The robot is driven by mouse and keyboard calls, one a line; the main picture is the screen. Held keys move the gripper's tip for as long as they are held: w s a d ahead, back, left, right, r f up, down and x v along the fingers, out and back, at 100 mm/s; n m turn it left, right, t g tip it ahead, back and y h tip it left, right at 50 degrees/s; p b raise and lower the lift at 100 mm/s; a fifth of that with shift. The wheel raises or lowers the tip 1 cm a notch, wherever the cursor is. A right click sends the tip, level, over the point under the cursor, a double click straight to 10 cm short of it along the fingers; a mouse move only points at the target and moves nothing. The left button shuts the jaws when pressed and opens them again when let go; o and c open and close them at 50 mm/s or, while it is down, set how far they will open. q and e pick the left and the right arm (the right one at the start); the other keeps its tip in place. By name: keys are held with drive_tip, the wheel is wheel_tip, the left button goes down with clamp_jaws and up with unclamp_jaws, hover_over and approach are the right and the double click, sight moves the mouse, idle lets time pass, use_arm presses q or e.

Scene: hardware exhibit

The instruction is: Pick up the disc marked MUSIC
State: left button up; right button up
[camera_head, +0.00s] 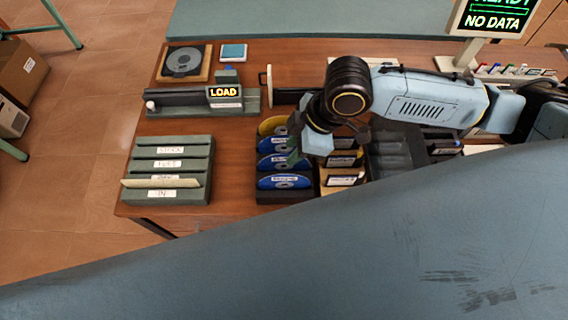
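Several discs stand in a dark rack (285,197) on the wooden table. There is a yellow disc (270,127) at the back and blue discs in front, such as the front blue disc (268,182). Their white labels are too small to read, so I cannot tell which is marked MUSIC. My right gripper (296,152) points down at the right side of this rack, over or beside the middle blue discs, and partly hides them. I cannot see whether its fingers touch or hold a disc. My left gripper is not in view.
A green slotted rack (168,140) with labels stands at the left. Behind it are a LOAD device (225,92) and a dark round disc on a tray (184,61). More racks stand right of the discs under my arm. A NO DATA screen (492,22) is at the upper right.

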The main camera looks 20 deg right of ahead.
sight(287, 154)
drive_tip(key=shift+w+x, duration=0.2)
drive_tip(key=shift+x, duration=2.6)
drive_tip(key=shift+r, duration=0.1)
drive_tip(key=shift+c, duration=0.2)
clamp_jaws()
